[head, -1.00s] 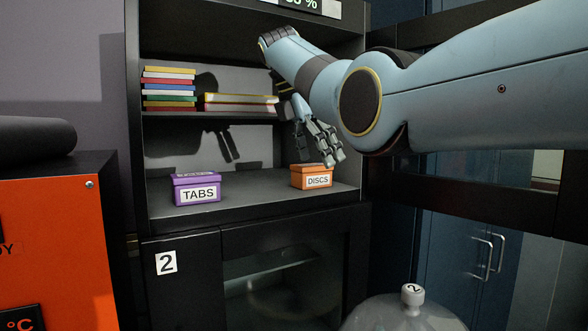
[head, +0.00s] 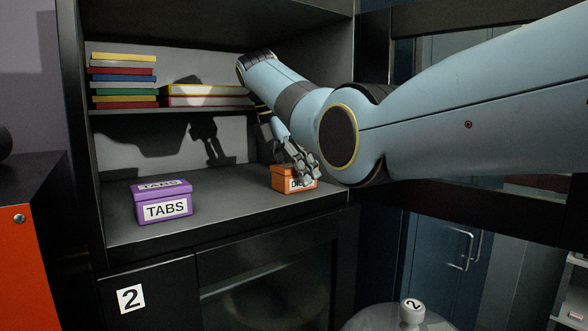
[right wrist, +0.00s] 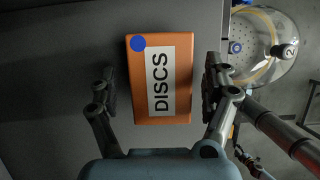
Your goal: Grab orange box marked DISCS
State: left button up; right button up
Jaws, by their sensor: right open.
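The orange box marked DISCS (head: 284,181) sits on the cabinet's lower shelf (head: 232,207), near its right end. My right gripper (head: 308,171) is over the box in the head view, and its fingers cover part of the label. In the right wrist view the orange box (right wrist: 143,108) lies between the two open fingers of my right gripper (right wrist: 160,92), with a gap on each side. Its label and a blue dot show there. My left gripper is not in view.
A purple box marked TABS (head: 163,203) stands on the same shelf to the left, with bare shelf between. Flat coloured boxes (head: 124,82) are stacked on the shelf above. A glass dome with a knob marked 2 (head: 411,312) stands below at the right.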

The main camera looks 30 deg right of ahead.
jog(key=shift+d+f, duration=0.1)
jog(key=shift+f, duration=0.25)
jog(key=c, duration=1.3)
jog(key=shift+r, duration=0.1)
